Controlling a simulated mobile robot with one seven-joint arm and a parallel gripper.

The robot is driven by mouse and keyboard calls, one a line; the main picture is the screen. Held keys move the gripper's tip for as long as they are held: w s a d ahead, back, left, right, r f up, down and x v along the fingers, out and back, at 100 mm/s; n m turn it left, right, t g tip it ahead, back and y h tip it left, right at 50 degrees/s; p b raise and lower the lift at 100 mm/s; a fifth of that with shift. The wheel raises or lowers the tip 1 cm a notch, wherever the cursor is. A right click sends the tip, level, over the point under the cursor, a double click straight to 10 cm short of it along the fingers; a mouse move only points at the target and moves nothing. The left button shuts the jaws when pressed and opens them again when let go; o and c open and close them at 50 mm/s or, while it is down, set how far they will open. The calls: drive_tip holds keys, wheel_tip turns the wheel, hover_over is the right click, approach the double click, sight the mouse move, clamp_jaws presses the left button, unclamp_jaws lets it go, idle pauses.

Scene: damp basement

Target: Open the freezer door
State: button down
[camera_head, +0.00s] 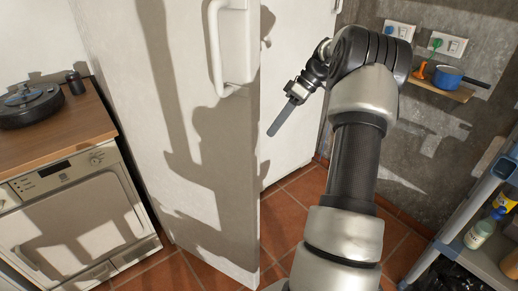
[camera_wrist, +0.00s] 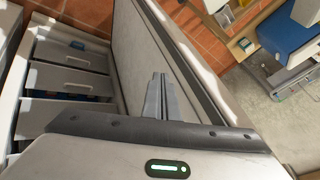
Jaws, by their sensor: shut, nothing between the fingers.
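The white freezer door (camera_head: 185,130) stands open in the head view, its outer face and long white handle (camera_head: 215,45) towards me. My gripper (camera_head: 273,130) is shut and empty, just right of the door's free edge, pointing down and left. In the wrist view my shut fingers (camera_wrist: 160,82) lie in front of the door's pale inner panel (camera_wrist: 125,45), with its dark seal along the edge. White freezer drawers (camera_wrist: 66,80) show at the left of that view. I cannot tell whether the fingers touch the door.
A white front-loading appliance (camera_head: 75,215) with a wooden top (camera_head: 60,125) stands left of the door. A shelving unit (camera_head: 475,255) with bottles stands at the right. A blue pan (camera_head: 447,76) sits on a small wall shelf. Tiled floor (camera_head: 285,215) shows between.

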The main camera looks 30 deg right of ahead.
sight(260, 146)
drive_tip(key=a+f, duration=0.1)
drive_tip(key=a, duration=0.1)
drive_tip(key=s+a+f, duration=0.1)
drive_tip(key=a, duration=0.1)
drive_tip(key=a+f+b, duration=0.1)
drive_tip(key=a, duration=0.1)
drive_tip(key=shift+s+f, duration=0.25)
drive_tip(key=shift+f, duration=0.15)
drive_tip(key=shift+s+a, duration=0.1)
drive_tip(key=shift+a, duration=0.1)
